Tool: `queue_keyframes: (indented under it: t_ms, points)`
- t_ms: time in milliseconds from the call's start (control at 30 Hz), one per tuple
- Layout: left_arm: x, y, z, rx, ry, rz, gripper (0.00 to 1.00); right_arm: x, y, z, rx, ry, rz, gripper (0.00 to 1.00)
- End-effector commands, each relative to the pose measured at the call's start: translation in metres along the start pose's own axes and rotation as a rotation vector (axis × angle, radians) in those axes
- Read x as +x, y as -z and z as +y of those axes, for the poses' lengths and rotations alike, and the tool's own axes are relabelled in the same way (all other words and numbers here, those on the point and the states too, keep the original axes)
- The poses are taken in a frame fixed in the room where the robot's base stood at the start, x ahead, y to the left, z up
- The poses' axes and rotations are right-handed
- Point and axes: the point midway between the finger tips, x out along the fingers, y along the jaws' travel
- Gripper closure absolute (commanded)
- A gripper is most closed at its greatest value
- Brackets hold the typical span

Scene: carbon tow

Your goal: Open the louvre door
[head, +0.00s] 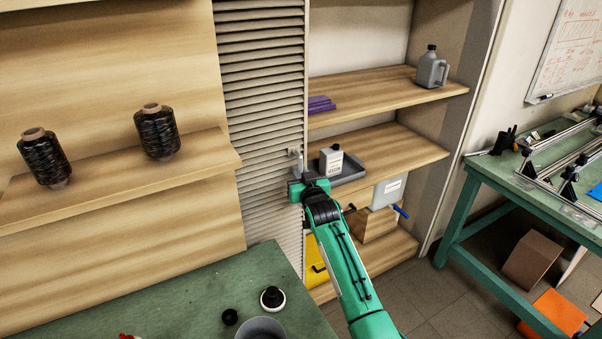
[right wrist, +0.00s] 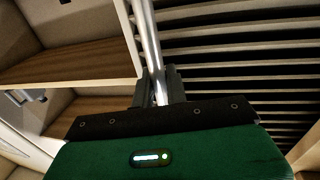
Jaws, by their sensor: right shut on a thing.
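The louvre door (head: 262,95) is a pale slatted panel left of centre in the head view. Its slats also fill the right of the right wrist view (right wrist: 230,58). A shiny upright bar handle (right wrist: 148,35) runs near the door's edge. My right gripper (head: 297,172) is at the door's right edge. In the right wrist view its two fingers (right wrist: 159,88) are closed around the bar. The handle is mostly hidden by the gripper in the head view. Open shelves show right of the door edge. My left gripper is not in view.
Wooden shelves hold a grey jug (head: 432,68), purple blocks (head: 321,104) and a bottle (head: 331,160) on a grey tray (head: 350,167). Black spools (head: 157,132) stand on the left shelf. A green table (head: 190,300) is in front; a green workbench (head: 530,180) stands right.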

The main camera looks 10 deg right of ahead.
Motion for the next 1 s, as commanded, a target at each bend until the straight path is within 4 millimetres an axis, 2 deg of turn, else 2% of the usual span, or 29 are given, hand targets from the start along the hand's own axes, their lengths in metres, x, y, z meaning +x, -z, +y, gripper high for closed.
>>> queue_keyframes:
  t_ms: [500, 533, 600, 1000]
  points:
    - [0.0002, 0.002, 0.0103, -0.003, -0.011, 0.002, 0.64, -0.0004, -0.0014, -0.0026, 0.001, 0.003, -0.002, 1.0]
    - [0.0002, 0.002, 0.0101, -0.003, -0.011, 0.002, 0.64, -0.0004, -0.0014, -0.0027, 0.001, 0.003, -0.002, 0.82]
    - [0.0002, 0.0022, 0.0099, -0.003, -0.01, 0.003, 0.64, -0.0004, -0.0012, -0.0027, 0.001, 0.003, -0.002, 0.68]
    - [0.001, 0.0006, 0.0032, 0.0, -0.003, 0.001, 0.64, -0.0036, -0.0003, -0.0002, 0.0, 0.0, 0.0, 0.67]
